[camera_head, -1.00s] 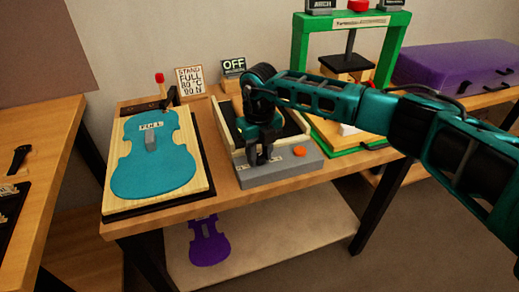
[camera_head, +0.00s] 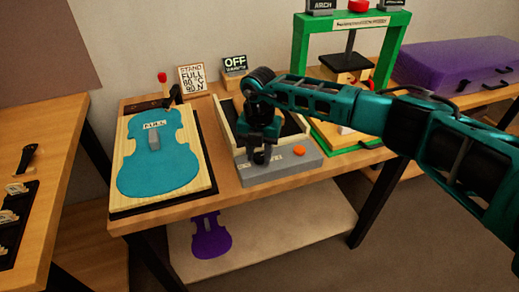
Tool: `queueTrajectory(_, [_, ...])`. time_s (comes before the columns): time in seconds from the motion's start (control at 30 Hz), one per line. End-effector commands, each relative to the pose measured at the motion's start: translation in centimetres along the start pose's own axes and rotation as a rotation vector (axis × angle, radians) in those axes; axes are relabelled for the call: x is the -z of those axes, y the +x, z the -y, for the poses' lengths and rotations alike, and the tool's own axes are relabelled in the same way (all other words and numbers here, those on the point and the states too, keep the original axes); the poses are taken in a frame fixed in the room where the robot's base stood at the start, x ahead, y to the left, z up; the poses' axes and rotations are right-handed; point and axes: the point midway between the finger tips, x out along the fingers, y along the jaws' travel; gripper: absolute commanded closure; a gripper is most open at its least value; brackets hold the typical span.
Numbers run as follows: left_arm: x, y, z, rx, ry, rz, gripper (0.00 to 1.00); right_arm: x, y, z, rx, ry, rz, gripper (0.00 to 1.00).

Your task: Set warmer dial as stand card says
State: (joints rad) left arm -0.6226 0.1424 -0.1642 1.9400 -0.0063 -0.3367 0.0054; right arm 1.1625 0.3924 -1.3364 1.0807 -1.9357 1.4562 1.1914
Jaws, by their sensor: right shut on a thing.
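The warmer (camera_head: 290,162), a grey-fronted box with a pale frame and dark top, stands mid-bench with an orange knob or button (camera_head: 299,151) on its front right. My right gripper (camera_head: 259,158) points down at the front panel left of it, shut on what seems to be the dial, which the fingers hide. The stand card (camera_head: 192,79) leans at the back and reads STAND, FULL, a temperature that looks like 80 °C, and about 90 N. The small black display (camera_head: 235,64) behind the warmer reads OFF. My left gripper is not in view.
A blue violin-shaped plate labelled FULL (camera_head: 170,175) lies on a board at the left. A green press (camera_head: 300,45) stands right of the warmer, partly behind my right arm. A purple case (camera_head: 440,62) lies at the far right. A purple violin shape (camera_head: 211,238) is on the lower shelf.

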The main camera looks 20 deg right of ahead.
Motion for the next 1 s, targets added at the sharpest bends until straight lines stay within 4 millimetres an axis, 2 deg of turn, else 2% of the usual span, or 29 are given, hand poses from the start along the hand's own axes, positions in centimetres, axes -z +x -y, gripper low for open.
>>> queueTrajectory(0.6, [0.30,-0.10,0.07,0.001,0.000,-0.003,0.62,-0.07,-0.06,-0.01,-0.001,0.048,0.001,0.95])
queueTrajectory(0.63, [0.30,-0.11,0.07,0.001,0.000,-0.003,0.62,-0.07,-0.06,-0.01,-0.001,0.048,0.001,0.64])
queueTrajectory(0.9, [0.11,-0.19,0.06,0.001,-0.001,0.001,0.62,-0.04,-0.03,-0.01,-0.001,0.046,0.001,0.39])
queueTrajectory(1.0, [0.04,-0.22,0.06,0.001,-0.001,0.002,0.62,-0.03,-0.02,-0.01,-0.001,0.045,0.000,0.39])
